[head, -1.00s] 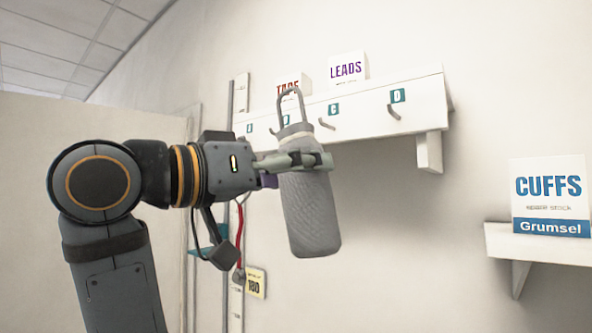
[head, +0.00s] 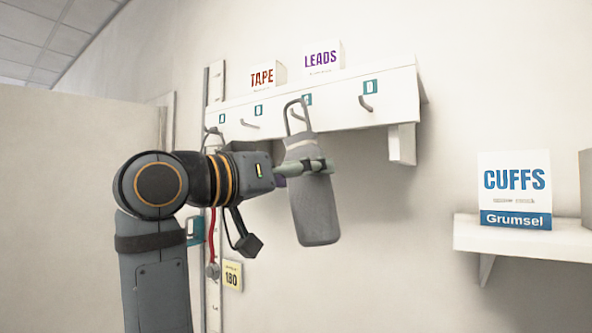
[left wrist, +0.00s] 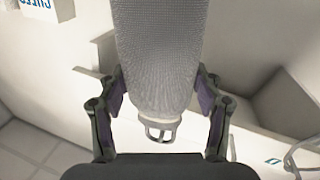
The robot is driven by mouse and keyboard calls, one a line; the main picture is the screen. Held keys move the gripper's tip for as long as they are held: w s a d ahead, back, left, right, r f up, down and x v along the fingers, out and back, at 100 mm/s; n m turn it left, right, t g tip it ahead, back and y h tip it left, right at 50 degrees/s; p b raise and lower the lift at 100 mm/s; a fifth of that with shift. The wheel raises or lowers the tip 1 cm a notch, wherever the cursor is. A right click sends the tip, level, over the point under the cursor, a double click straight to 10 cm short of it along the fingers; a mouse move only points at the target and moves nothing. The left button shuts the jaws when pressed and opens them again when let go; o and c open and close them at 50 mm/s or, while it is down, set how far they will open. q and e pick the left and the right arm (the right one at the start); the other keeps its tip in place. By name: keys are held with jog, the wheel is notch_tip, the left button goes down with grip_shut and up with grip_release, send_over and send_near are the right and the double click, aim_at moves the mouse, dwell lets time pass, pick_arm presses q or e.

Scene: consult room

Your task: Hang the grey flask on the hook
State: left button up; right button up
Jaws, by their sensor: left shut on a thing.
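The grey flask (head: 314,212) has a textured body and a wire loop (head: 297,117) on top. It hangs slightly tilted in my left gripper (head: 304,168), which is shut around its neck. In the head view the loop overlaps hook C's place on the white rail (head: 340,114); whether it touches the hook cannot be told. Hook D (head: 366,103) is bare to the right, and hook B (head: 250,125) is bare to the left. In the left wrist view the flask (left wrist: 160,55) fills the space between the fingers, with the loop (left wrist: 160,131) lower down. My right gripper is out of view.
A TAPE box (head: 262,76) and a LEADS box (head: 321,58) stand on the rail's top. A red cord (head: 212,238) hangs at the left, near a yellow tag (head: 232,275). A lower shelf (head: 520,238) at the right holds a CUFFS box (head: 515,190).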

pick_arm(q)
jog(key=shift+w+d+f+b, duration=0.55)
jog(key=shift+w+d+f, duration=0.1)
jog(key=shift+w, duration=0.2)
jog(key=o, duration=1.4)
jog(key=shift+s, duration=0.1)
jog(key=shift+a, duration=0.15)
